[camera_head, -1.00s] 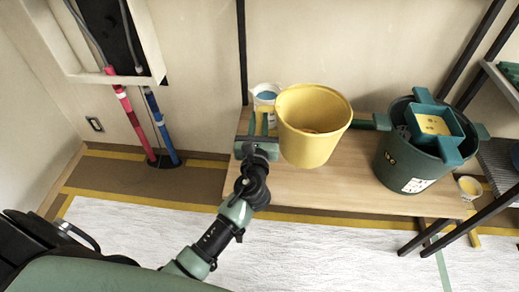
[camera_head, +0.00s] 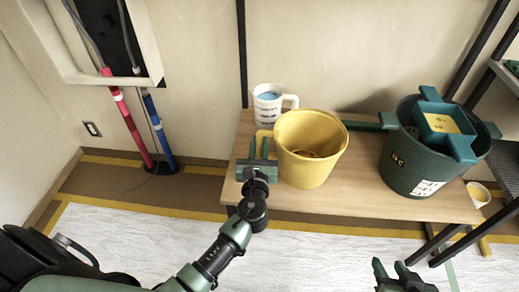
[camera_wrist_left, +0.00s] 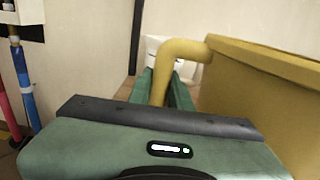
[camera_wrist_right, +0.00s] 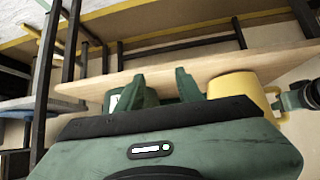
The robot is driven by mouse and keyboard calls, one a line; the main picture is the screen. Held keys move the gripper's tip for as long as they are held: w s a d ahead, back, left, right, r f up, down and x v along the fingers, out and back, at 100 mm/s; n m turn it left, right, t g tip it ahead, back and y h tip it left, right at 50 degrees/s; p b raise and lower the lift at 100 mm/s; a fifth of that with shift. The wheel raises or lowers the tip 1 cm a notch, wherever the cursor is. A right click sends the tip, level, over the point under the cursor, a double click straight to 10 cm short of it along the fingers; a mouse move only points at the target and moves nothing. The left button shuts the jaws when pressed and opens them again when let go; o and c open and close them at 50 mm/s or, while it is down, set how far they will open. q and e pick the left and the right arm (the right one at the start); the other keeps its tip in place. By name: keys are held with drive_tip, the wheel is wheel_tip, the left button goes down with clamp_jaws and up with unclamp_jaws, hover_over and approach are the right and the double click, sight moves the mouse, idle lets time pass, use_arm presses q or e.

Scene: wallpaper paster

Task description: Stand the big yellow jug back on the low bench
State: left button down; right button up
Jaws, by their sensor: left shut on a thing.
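The big yellow jug (camera_head: 309,165) is upright over the left part of the low bench (camera_head: 350,196); its base looks at or very near the top, but contact is unclear. My left gripper (camera_head: 261,150) is shut on its handle, left of the body. The left wrist view shows the handle (camera_wrist_left: 176,60) between the fingers, with the jug body (camera_wrist_left: 265,85) on the right. My right gripper (camera_head: 392,270) is open and empty, low in front of the bench. In the right wrist view the jug (camera_wrist_right: 240,92) shows beyond the right gripper's fingers (camera_wrist_right: 160,85).
A white jug (camera_head: 269,106) with blue contents stands behind the yellow jug. A dark green bucket (camera_head: 405,172) holding a green and yellow piece stands on the bench's right. A dark frame is at the right.

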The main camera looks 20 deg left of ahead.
use_arm(q)
drive_tip(key=shift+f, duration=0.7)
use_arm(e)
drive_tip(key=shift+w+a+r+t+y, duration=0.15)
drive_tip(key=shift+w+a+r+t, duration=0.2)
drive_tip(key=shift+w+r+t, duration=0.35)
drive_tip(key=shift+w+a+r+t+y, duration=0.15)
drive_tip(key=shift+w+a+r+t, duration=0.25)
drive_tip(key=shift+w+r, duration=0.45)
use_arm(q)
drive_tip(key=shift+b, duration=0.3)
use_arm(e)
drive_tip(key=shift+r, duration=0.1)
use_arm(q)
drive_tip(key=shift+f, duration=0.1)
drive_tip(key=c, duration=1.3)
unclamp_jaws()
use_arm(e)
drive_tip(key=shift+w+r+t, duration=0.15)
drive_tip(key=shift+w+t, duration=0.05)
drive_tip(key=shift+t, duration=0.1)
